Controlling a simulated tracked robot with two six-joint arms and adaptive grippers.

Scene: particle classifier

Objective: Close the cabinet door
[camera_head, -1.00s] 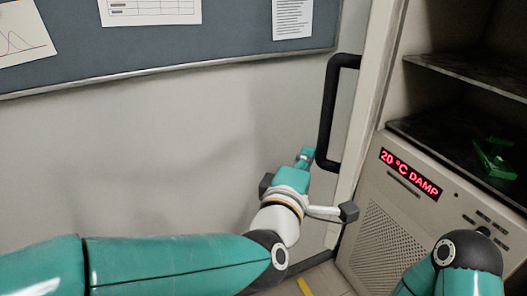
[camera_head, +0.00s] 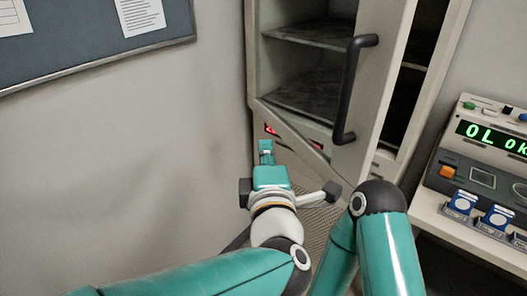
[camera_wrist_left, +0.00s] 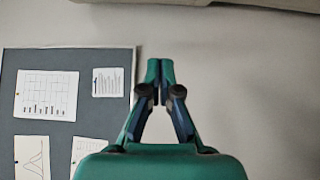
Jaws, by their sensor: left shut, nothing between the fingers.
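The cabinet door (camera_head: 385,85) stands partly open in the head view, its pale frame angled toward me. Its black bar handle (camera_head: 344,95) is on the right side of the door. A dark gap into the cabinet (camera_head: 443,55) shows to the right of the door. My left gripper (camera_head: 265,147) is shut and empty, pointing up near the door's lower left edge, left of and below the handle. Whether it touches the door I cannot tell. In the left wrist view its fingertips (camera_wrist_left: 160,66) are together against a plain wall. My right gripper is not in view.
A console (camera_head: 480,150) with a green display and blue-and-white items stands at the right. A grey notice board (camera_head: 90,50) hangs on the left wall. Part of a red display (camera_head: 271,129) shows below the door. My right arm is low in the middle.

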